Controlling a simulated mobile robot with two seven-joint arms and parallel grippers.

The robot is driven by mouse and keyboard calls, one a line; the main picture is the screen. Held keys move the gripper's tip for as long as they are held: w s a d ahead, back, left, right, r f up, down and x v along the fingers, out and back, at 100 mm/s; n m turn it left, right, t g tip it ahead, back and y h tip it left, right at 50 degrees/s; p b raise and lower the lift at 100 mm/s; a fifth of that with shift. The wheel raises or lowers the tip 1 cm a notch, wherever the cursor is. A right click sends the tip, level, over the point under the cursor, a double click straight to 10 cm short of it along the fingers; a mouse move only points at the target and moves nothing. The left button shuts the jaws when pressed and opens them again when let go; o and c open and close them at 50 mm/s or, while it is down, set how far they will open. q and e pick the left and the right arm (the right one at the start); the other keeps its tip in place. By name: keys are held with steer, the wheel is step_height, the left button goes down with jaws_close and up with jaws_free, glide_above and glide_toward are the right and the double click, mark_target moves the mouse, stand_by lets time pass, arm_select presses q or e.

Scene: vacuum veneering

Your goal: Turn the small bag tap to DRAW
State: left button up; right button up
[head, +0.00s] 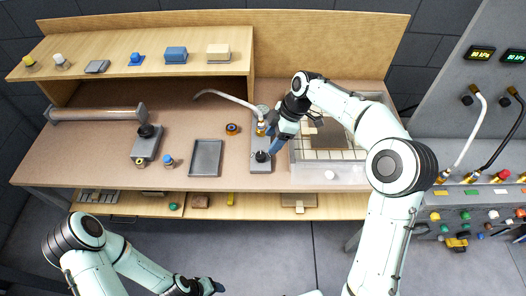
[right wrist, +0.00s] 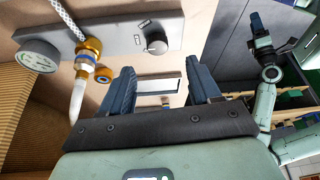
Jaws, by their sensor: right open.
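A grey metal plate (head: 256,166) lies on the bench and carries a round gauge, a brass hose fitting (head: 261,129) and a dark round knob (head: 261,156), which looks like the tap. In the right wrist view the knob (right wrist: 155,41) has a pale pointer mark, beside the brass fitting (right wrist: 86,55) and gauge (right wrist: 38,55). No DRAW lettering is readable.
A pale hose (head: 225,97) rises from the fitting. A gridded frame (head: 325,155) lies right of the plate. A grey tray (head: 206,158) and another knobbed unit (head: 146,143) are to the left. The shelf (head: 130,70) behind holds small blocks. A gauge panel (head: 470,130) stands far right.

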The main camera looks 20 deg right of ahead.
mark_target(261, 155)
steer(key=x, duration=0.8)
steer(key=shift+w, duration=0.25)
steer(key=c, duration=1)
